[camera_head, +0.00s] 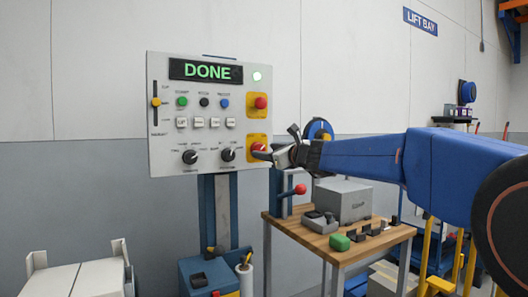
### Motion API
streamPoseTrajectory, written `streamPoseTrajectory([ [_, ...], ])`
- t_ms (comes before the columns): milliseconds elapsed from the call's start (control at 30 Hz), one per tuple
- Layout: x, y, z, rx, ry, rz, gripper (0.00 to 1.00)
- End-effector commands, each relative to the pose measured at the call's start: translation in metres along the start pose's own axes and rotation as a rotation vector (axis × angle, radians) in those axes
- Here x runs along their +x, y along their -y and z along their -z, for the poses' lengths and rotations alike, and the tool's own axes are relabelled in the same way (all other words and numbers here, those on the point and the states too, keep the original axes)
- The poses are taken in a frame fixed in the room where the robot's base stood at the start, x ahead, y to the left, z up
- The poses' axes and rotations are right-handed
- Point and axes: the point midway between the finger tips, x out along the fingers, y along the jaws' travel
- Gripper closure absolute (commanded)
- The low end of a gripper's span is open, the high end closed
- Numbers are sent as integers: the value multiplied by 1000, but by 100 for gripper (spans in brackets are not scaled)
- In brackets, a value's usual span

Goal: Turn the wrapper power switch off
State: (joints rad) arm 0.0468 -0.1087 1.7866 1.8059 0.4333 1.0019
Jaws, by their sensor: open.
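A red knob (258,103) sits on the upper yellow plate, and another red knob (259,147) on the lower yellow plate. The small labels are unreadable, so I cannot tell which control is the wrapper power switch. My gripper (267,153) is open at the lower red knob and partly covers it; contact cannot be told.
A wooden table (315,238) with a grey box (343,200), a red-knobbed lever (299,189) and small parts stands below my arm. A blue bin (208,273) is under the panel. White boxes (85,280) stand lower left. The space left of the panel is clear.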

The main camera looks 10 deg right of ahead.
Motion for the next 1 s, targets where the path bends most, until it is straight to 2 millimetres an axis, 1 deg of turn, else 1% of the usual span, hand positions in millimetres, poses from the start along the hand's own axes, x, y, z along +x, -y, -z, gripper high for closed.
streamPoseTrajectory([
  [33,7,0,1,0,-1,-1,46],
  [200,20,0,0,-1,0,-1,46],
  [367,25,0,0,-1,0,-1,46],
  [567,25,0,0,-1,0,0,46],
  [600,25,0,0,-1,0,0,50],
  [667,25,0,0,-1,0,0,65],
  [700,25,0,0,-1,0,0,74],
  [733,25,0,0,-1,0,0,81],
  [767,24,0,0,-1,0,0,86],
  [1000,24,0,0,-11,-1,-1,86],
])
